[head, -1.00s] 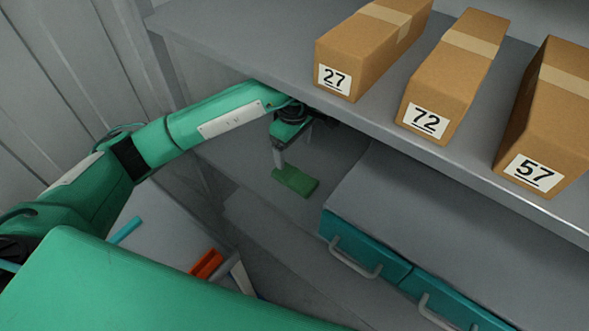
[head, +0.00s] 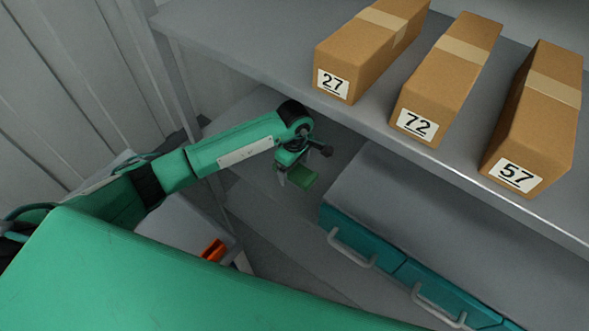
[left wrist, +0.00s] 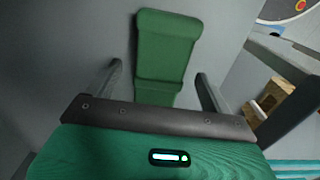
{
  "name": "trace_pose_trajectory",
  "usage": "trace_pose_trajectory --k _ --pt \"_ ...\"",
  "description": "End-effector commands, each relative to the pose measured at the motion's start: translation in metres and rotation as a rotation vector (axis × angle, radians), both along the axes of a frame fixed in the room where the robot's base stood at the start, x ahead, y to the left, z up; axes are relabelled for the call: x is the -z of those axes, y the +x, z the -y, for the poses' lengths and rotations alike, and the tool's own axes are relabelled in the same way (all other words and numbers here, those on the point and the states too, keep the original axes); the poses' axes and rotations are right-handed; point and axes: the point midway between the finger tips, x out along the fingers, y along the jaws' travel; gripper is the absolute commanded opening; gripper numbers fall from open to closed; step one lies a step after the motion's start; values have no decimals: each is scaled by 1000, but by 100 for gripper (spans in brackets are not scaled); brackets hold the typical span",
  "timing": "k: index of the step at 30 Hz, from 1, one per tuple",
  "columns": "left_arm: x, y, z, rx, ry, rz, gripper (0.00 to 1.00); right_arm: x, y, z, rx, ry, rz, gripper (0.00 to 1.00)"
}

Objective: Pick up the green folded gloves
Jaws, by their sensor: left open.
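The green folded gloves (head: 303,177) lie on the grey lower shelf (head: 262,187), below the shelf with the boxes. In the left wrist view the gloves (left wrist: 165,50) run lengthwise from the top centre down to between my fingers, with their near end hidden behind the gripper body. My left gripper (head: 290,177) is right at the gloves in the head view, partly in front of them. In the left wrist view my left gripper (left wrist: 158,82) is open, one finger on each side of the gloves with a gap to each. My right gripper is not in view.
Cardboard boxes marked 27 (head: 365,50), 72 (head: 445,78) and 57 (head: 535,115) stand on the upper shelf (head: 220,40), whose edge overhangs my left arm's right side. A teal drawer unit (head: 375,250) stands right of the gloves. An orange item (head: 213,250) lies lower left.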

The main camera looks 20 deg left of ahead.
Motion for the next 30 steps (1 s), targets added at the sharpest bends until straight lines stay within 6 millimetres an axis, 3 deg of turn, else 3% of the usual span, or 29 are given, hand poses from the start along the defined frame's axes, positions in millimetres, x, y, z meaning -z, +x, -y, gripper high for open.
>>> trace_pose_trajectory --k 4,5,12,22,30 --pt "0 0 0 0 0 0 84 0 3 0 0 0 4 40" --pt "0 0 0 0 0 0 80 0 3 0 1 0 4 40" --pt "0 0 0 0 0 0 35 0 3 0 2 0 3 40" --pt "-7 1 0 1 -1 3 35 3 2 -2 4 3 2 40" --pt "-57 2 0 2 0 5 35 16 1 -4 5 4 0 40"
